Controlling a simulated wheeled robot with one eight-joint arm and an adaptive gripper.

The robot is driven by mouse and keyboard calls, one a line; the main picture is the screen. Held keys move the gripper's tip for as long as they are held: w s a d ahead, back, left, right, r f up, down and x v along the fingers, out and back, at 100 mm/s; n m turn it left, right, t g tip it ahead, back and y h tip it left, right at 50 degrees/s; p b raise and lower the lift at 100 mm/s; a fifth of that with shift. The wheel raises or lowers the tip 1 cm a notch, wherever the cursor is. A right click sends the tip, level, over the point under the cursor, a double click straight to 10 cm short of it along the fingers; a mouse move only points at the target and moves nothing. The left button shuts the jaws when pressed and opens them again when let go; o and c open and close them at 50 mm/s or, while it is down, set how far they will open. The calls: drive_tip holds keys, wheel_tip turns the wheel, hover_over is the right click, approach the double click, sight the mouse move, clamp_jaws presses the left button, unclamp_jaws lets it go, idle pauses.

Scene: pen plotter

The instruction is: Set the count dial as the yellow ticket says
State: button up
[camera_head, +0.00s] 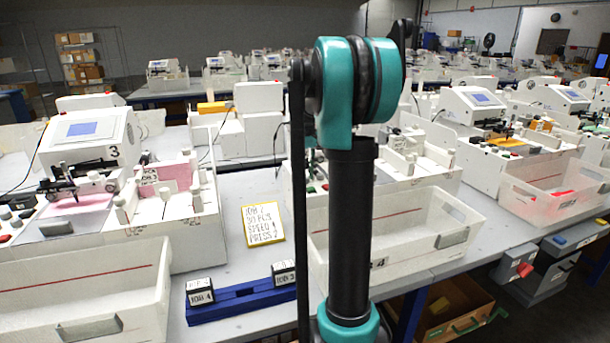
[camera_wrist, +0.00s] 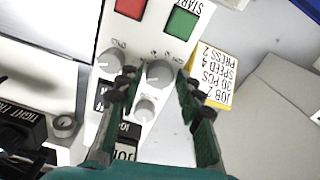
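The yellow ticket (camera_wrist: 215,72) lies right of my gripper in the wrist view and reads upside down JOB 2, 30 PCS, SPEED 4, PRESS 2. A round grey dial (camera_wrist: 159,74) sits between the fingertips of my gripper (camera_wrist: 156,76). The fingers stand apart on its two sides; I cannot tell whether they touch it. Another dial (camera_wrist: 108,62) is to the left and a smaller knob (camera_wrist: 145,108) is nearer. Their labels are too blurred to read. In the head view my arm hides the gripper.
A red button (camera_wrist: 131,8) and a green START button (camera_wrist: 181,23) lie beyond the dials. In the head view, a blue rack (camera_head: 240,299) with black job blocks stands at the front. White bins (camera_head: 85,292) flank it. The machine marked 3 (camera_head: 88,135) is at left.

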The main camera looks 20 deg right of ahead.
drive_tip(key=shift+f, duration=0.1)
clamp_jaws()
drive_tip(key=shift+m, duration=0.3)
drive_tip(key=m, duration=0.3)
drive_tip(key=shift+m, duration=2.1)
unclamp_jaws()
